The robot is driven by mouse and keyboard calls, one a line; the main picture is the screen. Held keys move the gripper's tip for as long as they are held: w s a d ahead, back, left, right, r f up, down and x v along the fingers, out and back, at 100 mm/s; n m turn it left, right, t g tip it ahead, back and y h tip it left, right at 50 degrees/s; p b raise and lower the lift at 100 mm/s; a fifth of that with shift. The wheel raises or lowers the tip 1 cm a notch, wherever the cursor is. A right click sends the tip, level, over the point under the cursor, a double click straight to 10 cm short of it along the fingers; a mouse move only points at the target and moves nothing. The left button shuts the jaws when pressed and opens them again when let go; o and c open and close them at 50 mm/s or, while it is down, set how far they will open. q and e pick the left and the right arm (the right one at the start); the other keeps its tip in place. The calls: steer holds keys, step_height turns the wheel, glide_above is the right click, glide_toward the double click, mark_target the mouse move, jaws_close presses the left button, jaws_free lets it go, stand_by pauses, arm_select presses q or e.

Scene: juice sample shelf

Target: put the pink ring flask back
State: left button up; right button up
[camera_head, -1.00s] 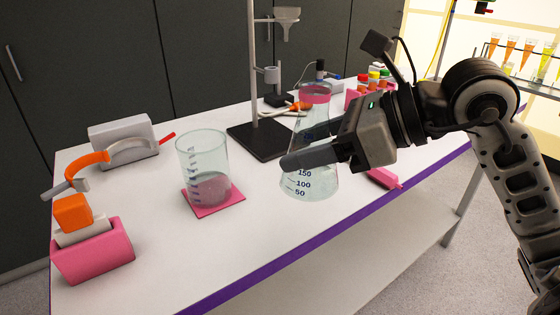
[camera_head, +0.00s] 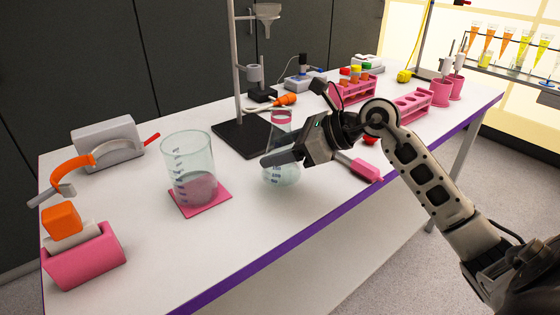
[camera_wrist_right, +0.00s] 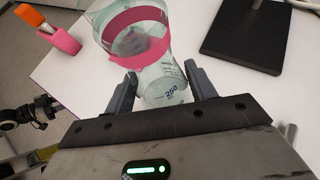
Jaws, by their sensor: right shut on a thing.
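The pink ring flask (camera_head: 282,142) is a clear conical flask with a pink band round its neck and dark volume marks. It stands roughly upright, right of the beaker and in front of the stand's black base. I cannot tell whether its bottom touches the table. My right gripper (camera_head: 281,159) is shut on it from the right, with a finger across the front of the body. In the right wrist view the flask (camera_wrist_right: 160,72) sits between the two fingers (camera_wrist_right: 163,88).
A beaker (camera_head: 187,155) stands on a pink mat (camera_head: 217,202) on the white table (camera_head: 150,240). A retort stand (camera_head: 238,137) is behind the flask. Pink racks (camera_head: 412,104) and cups are at the right. A pink block (camera_head: 85,258) is at front left. The front middle is clear.

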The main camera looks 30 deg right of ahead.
steer(key=shift+w+d+f, duration=0.1)
steer(key=shift+w+f, duration=0.15)
steer(key=shift+f, duration=0.05)
steer(key=shift+f+p, duration=0.3)
steer(key=shift+f, duration=1.25)
steer(key=shift+f, duration=0.1)
steer(key=o, duration=1.2)
steer(key=shift+f, duration=0.1)
steer(key=shift+r, duration=0.2)
steer(key=shift+s+d+r, duration=0.1)
steer(key=shift+s+d, duration=0.1)
steer(key=shift+d, duration=0.05)
steer(key=b+v, duration=0.2)
steer(key=v, duration=0.9)
steer(key=shift+s, duration=0.2)
